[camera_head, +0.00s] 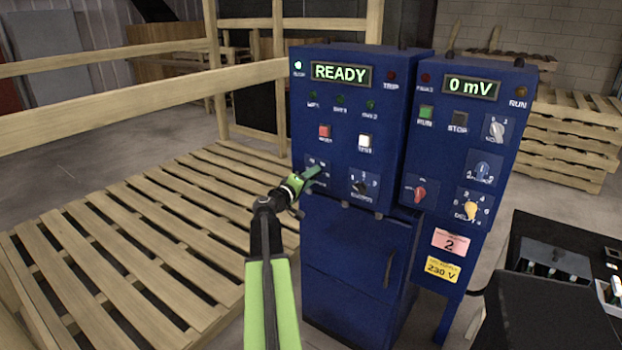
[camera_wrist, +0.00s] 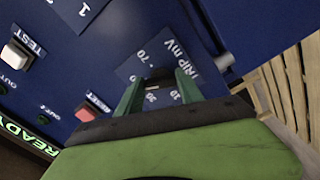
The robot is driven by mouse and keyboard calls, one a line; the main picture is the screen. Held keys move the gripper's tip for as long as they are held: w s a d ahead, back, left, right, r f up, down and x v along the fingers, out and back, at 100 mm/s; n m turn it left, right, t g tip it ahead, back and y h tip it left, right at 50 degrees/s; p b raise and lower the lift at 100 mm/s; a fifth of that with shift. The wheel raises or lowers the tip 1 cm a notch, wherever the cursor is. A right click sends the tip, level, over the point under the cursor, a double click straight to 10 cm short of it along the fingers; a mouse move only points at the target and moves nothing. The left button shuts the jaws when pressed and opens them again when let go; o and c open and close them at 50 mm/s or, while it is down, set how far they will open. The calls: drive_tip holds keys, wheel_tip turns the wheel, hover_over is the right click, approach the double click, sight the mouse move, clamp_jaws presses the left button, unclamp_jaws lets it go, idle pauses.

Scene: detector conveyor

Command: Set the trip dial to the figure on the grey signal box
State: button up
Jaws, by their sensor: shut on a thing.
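The trip dial's blue plate (camera_wrist: 140,62), lettered "TRIP mV", is close in the wrist view, with figures such as 70, 30 and 10 around the knob. In the head view the plate (camera_head: 318,164) is at the lower left of the left blue cabinet's front, partly behind my gripper (camera_head: 310,179). My gripper (camera_wrist: 160,80) has its two green fingers on either side of the dark knob and is shut on it. The knob's pointer setting cannot be read. A grey box (camera_head: 553,260) sits on the dark surface at right; I cannot read any figure on it.
The left cabinet's display (camera_head: 341,74) reads READY; the right cabinet's display (camera_head: 471,88) reads 0 mV. Other dials, a red one (camera_head: 419,194) and a yellow one (camera_head: 471,209), are to the right. A wooden pallet platform (camera_head: 150,230) and rails flank the left side.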

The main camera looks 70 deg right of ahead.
drive_tip(key=shift+m, duration=0.5)
drive_tip(key=o, duration=1.4)
drive_tip(key=shift+a, duration=0.1)
drive_tip(key=v, duration=1.7)
drive_tip(key=shift+a, duration=0.1)
